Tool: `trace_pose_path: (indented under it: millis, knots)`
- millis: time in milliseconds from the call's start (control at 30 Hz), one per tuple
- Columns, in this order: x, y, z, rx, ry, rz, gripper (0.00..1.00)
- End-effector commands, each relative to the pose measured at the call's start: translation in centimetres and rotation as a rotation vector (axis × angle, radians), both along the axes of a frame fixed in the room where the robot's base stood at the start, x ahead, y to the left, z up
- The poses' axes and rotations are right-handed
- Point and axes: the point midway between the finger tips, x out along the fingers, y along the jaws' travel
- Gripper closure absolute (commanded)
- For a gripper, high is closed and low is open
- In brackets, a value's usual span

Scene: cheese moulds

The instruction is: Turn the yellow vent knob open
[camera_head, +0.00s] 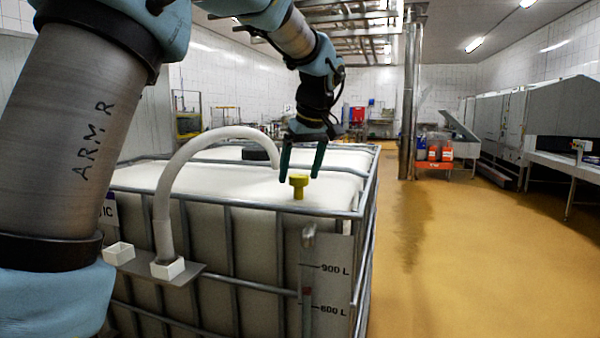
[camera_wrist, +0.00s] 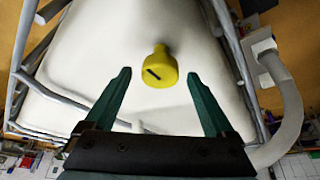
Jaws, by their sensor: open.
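In the wrist view the knob (camera_wrist: 160,68) has a round top with a dark slot mark and a narrower part pointing up in the picture. It lies ahead of and between the lines of my open fingers (camera_wrist: 158,75), and neither finger appears to touch it.
A metal cage rail (camera_head: 235,208) runs around the tank's top edge. A thick pale hose (camera_head: 190,145) arches from a bracket on the tank's front over its top, left of the knob. The yellow floor (camera_head: 450,260) to the right is clear.

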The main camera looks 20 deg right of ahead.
Motion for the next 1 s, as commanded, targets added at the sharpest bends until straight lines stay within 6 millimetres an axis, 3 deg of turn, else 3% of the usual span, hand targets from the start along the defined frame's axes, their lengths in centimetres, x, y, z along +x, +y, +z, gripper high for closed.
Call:
trace_pose_path:
  millis: [500,700,1000]
  knots:
    - [-3.4,-0.3,8.1,-0.002,-0.001,-0.002,0.11]
    - [-4.0,-0.2,9.5,-0.001,0.000,-0.001,0.11]
    - [-4.0,-0.2,9.6,0.000,0.000,0.000,0.11]
